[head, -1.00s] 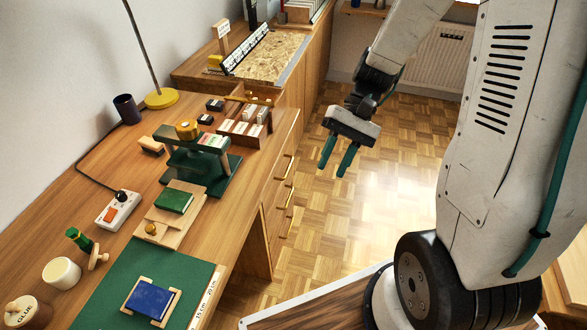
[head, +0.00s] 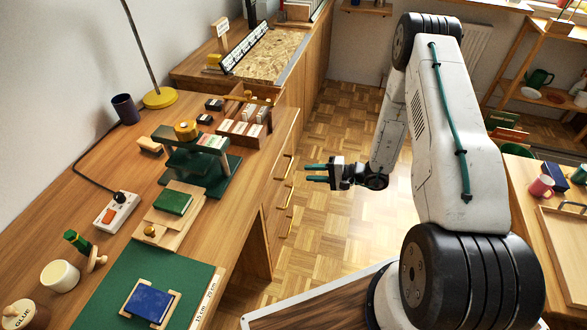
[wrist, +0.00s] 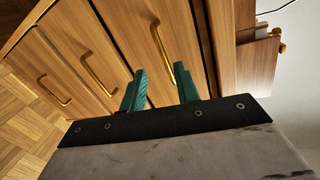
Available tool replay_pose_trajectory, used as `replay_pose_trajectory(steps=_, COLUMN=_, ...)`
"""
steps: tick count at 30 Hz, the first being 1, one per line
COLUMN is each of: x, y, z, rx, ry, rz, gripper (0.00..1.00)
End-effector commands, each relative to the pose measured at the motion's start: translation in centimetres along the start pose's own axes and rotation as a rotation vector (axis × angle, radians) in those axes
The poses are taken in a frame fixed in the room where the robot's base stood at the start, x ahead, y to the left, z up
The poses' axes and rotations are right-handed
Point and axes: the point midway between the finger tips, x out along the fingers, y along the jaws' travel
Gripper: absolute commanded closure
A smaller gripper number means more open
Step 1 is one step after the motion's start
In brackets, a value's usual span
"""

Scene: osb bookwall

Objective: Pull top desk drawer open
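The desk's drawer stack (head: 277,205) faces right in the head view, with brass bar handles one above another. The top drawer's handle (head: 288,167) is the uppermost of them; it also shows in the wrist view (wrist: 164,48), where the drawers appear turned sideways. The top drawer front looks closed, flush with those below. My gripper (head: 308,173) points left at the drawer fronts, a short way right of the top handle. In the wrist view its two green fingers (wrist: 160,70) are spread apart with nothing between their tips. The handle appears beyond them, in line with the gap.
The desk top (head: 135,193) carries a green stand (head: 190,160), an organizer box (head: 244,122) near the edge above the drawers, and a green mat (head: 165,270). The parquet floor (head: 340,225) right of the drawers is clear. A side table (head: 545,230) stands at the right.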

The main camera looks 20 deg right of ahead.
Motion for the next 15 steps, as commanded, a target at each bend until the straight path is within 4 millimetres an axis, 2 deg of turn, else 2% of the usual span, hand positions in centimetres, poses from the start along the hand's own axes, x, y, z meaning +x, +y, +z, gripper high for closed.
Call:
replay_pose_trajectory(steps=3, x=0.0, y=-0.3, z=-1.1, rx=-0.101, ry=0.048, rz=-0.011, gripper=0.69)
replay_pose_trajectory(steps=8, x=0.6, y=-0.4, z=-1.1, rx=-0.163, ry=0.045, rz=-0.011, gripper=0.69)
replay_pose_trajectory(steps=15, x=4.3, y=-0.4, z=-1.1, rx=-0.164, ry=0.041, rz=-0.01, gripper=0.69)
